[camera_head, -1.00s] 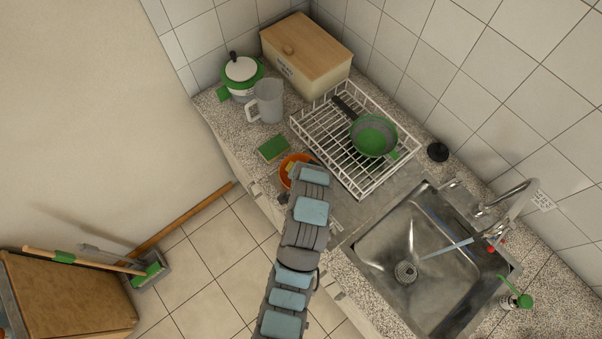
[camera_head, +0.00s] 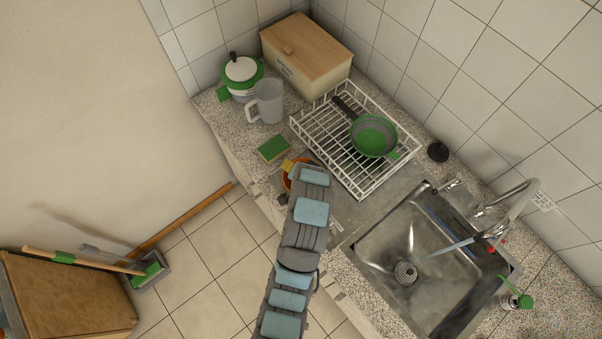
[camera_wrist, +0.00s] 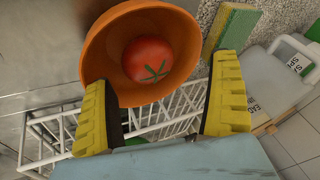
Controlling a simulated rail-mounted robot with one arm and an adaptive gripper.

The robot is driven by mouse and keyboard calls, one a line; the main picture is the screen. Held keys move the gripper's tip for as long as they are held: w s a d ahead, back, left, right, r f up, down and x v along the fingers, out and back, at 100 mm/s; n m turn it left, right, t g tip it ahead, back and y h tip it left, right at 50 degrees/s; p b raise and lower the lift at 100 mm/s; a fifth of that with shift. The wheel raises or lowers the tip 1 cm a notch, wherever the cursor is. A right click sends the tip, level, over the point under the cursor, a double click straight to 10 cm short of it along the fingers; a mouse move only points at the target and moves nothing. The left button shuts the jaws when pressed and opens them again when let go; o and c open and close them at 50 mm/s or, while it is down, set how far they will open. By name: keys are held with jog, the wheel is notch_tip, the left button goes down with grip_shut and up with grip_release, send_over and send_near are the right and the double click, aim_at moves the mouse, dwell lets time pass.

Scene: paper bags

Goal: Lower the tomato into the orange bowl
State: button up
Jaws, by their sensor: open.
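The orange bowl (camera_wrist: 103,52) shows in the wrist view, with the red tomato (camera_wrist: 148,58) inside it, its green stem facing me. My gripper (camera_wrist: 164,108) is open, its two yellow fingers spread wide on either side below the tomato. No finger is seen closed on the tomato. In the head view, a small part of the orange bowl (camera_head: 288,182) shows beside my wrist, which hides most of it. One yellow fingertip (camera_head: 288,165) shows at the bowl's edge there; the tomato is hidden in that view.
The green sponge (camera_head: 274,148) lies close to the bowl; it also shows in the wrist view (camera_wrist: 236,30). A white dish rack (camera_head: 370,187) with a green pan (camera_head: 373,137) stands right of the bowl. A jug (camera_head: 268,101), a pot (camera_head: 241,73) and a bread box (camera_head: 318,62) stand behind. The sink (camera_head: 420,285) is at right.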

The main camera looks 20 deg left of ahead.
jog(key=v, duration=0.7)
jog(key=shift+r, duration=0.15)
